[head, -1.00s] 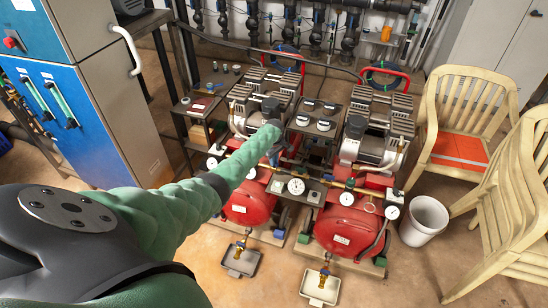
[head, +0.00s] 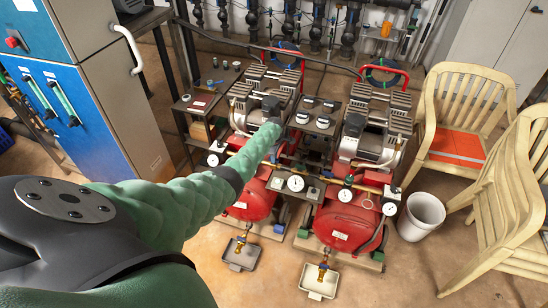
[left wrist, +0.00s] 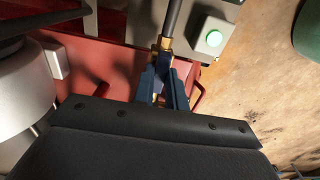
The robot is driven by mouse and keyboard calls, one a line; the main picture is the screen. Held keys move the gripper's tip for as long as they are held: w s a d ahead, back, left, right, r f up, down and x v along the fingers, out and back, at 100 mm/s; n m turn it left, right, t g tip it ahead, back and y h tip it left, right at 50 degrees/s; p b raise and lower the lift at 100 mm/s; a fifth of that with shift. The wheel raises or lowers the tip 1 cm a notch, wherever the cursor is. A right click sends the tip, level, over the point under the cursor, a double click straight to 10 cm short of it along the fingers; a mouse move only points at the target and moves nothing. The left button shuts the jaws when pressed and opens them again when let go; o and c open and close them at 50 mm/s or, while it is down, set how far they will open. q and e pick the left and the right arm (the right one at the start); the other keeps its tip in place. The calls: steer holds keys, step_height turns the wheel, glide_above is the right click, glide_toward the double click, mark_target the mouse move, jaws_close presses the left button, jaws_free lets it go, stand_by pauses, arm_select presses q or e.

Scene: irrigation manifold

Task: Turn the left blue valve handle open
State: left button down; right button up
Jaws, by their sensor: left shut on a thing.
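My left gripper (left wrist: 165,82) shows in the left wrist view as two blue-grey fingers closed around a dark blue handle (left wrist: 182,69). The handle sits at a brass valve fitting (left wrist: 165,44) on a dark pipe. The fingers hide most of the handle, so its exact angle is hard to tell. In the head view my green left arm reaches over the left red compressor (head: 252,203), and the gripper and handle are mostly hidden behind it. My right gripper is not in view.
A white bucket (head: 422,214) and cream chairs (head: 465,120) are further right. The front floor is mostly open.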

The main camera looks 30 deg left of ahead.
arm_select(q)
steer(key=c, duration=1.4)
jaws_free()
steer(key=shift+c, duration=0.2)
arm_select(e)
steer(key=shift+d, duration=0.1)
arm_select(q)
steer(key=shift+r, duration=0.1)
step_height(320, 180, up, 6)
steer(key=shift+r+b, duration=0.2)
steer(key=shift+b, duration=0.1)
steer(key=shift+r, duration=0.6)
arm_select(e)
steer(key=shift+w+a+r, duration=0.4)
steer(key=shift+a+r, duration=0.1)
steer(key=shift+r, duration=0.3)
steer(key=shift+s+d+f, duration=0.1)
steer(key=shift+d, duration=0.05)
